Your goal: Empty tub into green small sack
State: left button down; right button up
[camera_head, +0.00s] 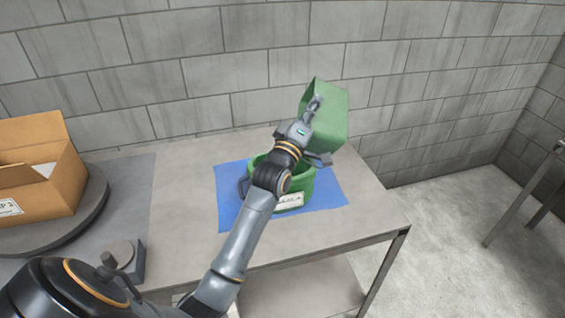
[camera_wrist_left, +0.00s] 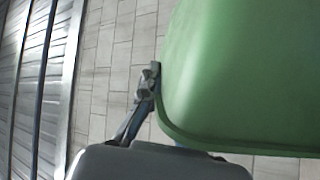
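A green tub (camera_head: 331,122) is held in the air, steeply tilted, above and to the right of a round green sack (camera_head: 304,187). The sack stands on a blue mat (camera_head: 228,190) on the table and has a white label on its front. My left gripper (camera_head: 315,104) is shut on the tub's wall near the rim. In the left wrist view the tub (camera_wrist_left: 245,75) fills the right side, with a gripper finger (camera_wrist_left: 149,82) against its edge. The insides of tub and sack are hidden. My right gripper is not in view.
An open cardboard box (camera_head: 45,170) stands on a dark round turntable (camera_head: 75,225) at the left. A small grey device (camera_head: 125,258) sits near the table's front edge. The grey table (camera_head: 185,195) is bare between turntable and mat. A block wall is behind.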

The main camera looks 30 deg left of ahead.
aim_at(329, 110)
pick_arm(q)
jog(key=shift+r, duration=0.15)
